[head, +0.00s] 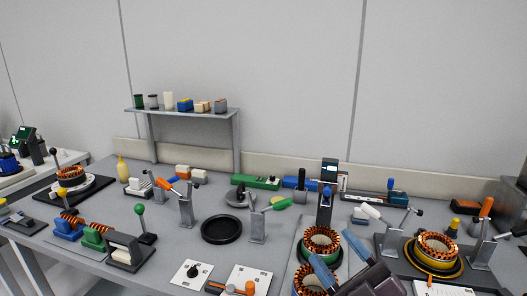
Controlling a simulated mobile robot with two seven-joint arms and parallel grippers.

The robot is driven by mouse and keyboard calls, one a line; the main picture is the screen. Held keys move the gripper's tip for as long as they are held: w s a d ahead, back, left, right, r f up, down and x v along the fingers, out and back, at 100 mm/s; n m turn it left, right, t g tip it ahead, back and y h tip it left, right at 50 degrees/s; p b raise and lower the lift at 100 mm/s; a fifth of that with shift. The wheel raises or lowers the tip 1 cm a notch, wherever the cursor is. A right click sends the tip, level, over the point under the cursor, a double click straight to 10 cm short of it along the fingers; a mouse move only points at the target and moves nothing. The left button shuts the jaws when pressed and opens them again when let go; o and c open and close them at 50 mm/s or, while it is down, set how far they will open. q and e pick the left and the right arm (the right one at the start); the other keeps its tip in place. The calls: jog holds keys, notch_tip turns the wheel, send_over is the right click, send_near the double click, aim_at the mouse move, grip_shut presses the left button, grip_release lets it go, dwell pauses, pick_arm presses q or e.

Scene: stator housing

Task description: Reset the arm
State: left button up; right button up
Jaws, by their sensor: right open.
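My right gripper (332,247) comes in at the bottom right of centre in the head view. Its two blue fingers are spread apart and point up and left. A stator with copper windings (322,234) shows just beyond the fingertips, and a second one (305,281) lies beside the left finger, partly hidden by it. I see nothing held between the fingers. Whether a finger touches either stator I cannot tell. My left gripper is not in view.
Another stator sits in a yellow ring (434,264) at right, with clamps beside it. An empty black round dish (221,230) lies mid-table. Toggle clamps (186,211) stand left of it. A small shelf (187,112) holds several cups and blocks at the back.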

jog(key=s+d+f+m+g+h, duration=0.3)
jog(key=d+f+m+g+h, duration=0.2)
jog(key=d+f+m+h, duration=1.15)
jog(key=s+f+g+y, duration=0.1)
jog(key=s+f+g, duration=1.1)
jog(key=s, duration=0.6)
jog(key=w+f+t, duration=0.7)
jog(key=f+t, duration=0.2)
jog(key=f, duration=0.2)
jog(key=shift+w+f+y, duration=0.15)
jog(key=shift+w+y, duration=0.15)
jog(key=shift+y, duration=0.05)
jog(key=shift+n, duration=0.25)
